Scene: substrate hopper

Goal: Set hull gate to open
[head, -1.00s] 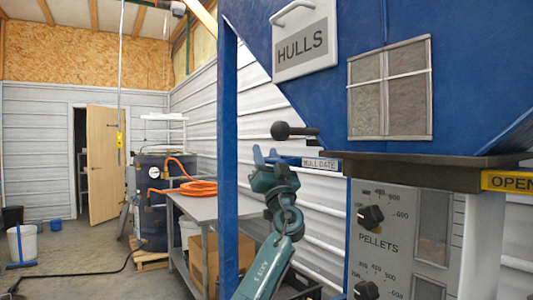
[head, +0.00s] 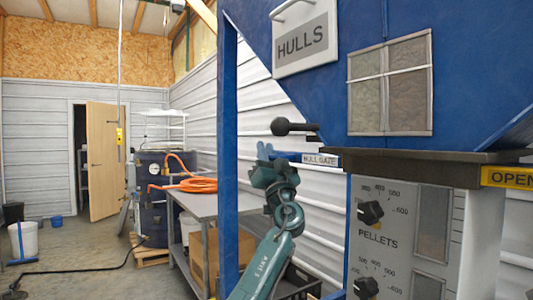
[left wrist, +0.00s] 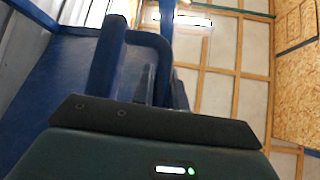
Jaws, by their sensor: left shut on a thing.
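The blue hull hopper (head: 300,100) fills the upper right of the head view, with a HULLS sign (head: 301,42). Below it runs a dark flat gate slab (head: 410,160), with a small HULL GATE label (head: 320,160) at its left end and a yellow OPEN label (head: 508,178) at its right. A blue handle (head: 291,156) sticks out left of the HULL GATE label. My left gripper (head: 268,163) is at its outer end, shut on it. The left wrist view shows the blue handle (left wrist: 108,58) close beside the fingers (left wrist: 162,88). My right gripper is out of view.
A black knob on a rod (head: 283,127) sits just above the handle. The PELLETS dial panel (head: 390,225) stands below the slab. A blue post (head: 228,150) and a metal table (head: 200,206) with an orange hose (head: 197,185) are left of my arm.

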